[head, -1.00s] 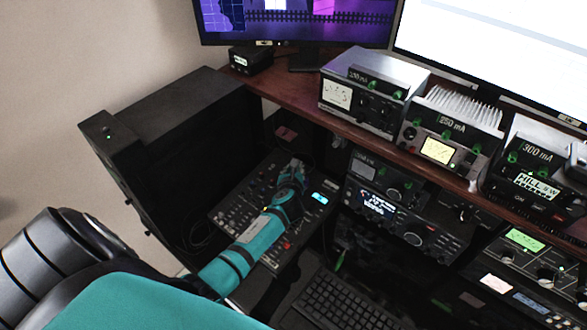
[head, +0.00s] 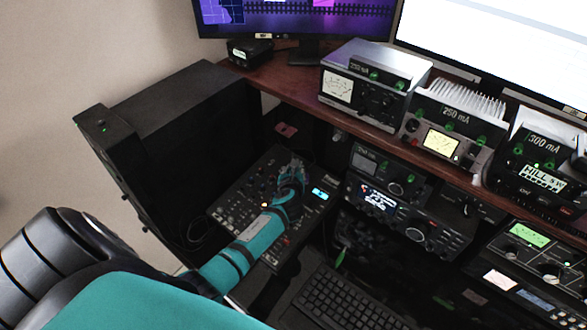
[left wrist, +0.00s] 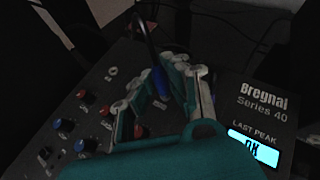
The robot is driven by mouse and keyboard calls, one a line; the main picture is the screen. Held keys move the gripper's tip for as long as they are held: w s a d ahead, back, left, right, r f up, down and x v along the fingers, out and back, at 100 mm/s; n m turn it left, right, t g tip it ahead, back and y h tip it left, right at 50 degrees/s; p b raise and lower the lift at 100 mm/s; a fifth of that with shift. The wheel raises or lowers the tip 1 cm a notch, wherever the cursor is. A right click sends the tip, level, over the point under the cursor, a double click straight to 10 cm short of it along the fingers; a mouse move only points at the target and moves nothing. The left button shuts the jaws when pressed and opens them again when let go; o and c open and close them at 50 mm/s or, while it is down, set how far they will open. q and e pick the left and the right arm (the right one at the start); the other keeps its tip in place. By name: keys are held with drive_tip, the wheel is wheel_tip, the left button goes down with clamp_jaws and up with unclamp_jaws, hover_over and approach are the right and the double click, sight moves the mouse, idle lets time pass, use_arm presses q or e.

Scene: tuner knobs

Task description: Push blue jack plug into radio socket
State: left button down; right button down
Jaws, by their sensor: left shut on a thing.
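The blue jack plug (left wrist: 158,80) sits between the fingers of my left gripper (left wrist: 168,92) in the left wrist view, with a dark cable running up from it. My left gripper also shows in the head view (head: 293,172), over the upper part of a dark control panel (head: 262,190). The gripper is shut on the plug. The plug's tip and any socket below it are hidden by the fingers or too dark to tell. The panel also shows in the left wrist view, labelled "Bregnal Series 40" (left wrist: 265,98). My right gripper is not in view.
Red and blue knobs (left wrist: 86,147) and a lit display (left wrist: 253,147) flank the gripper on the panel. A dark cabinet (head: 180,130) stands left. Radios (head: 385,205) and a keyboard (head: 345,300) lie right and below.

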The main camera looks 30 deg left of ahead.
use_arm(q)
drive_tip(key=shift+f+b, duration=0.45)
drive_tip(key=shift+f, duration=0.1)
drive_tip(key=c, duration=1.3)
unclamp_jaws()
drive_tip(key=shift+d, duration=0.1)
drive_tip(key=shift+s+d+r, duration=0.1)
drive_tip(key=shift+s+d, duration=0.05)
drive_tip(key=shift+s, duration=0.05)
drive_tip(key=v, duration=1.1)
drive_tip(key=shift+s+r, duration=0.1)
drive_tip(key=shift+s, duration=0.15)
drive_tip(key=shift+s, duration=0.1)
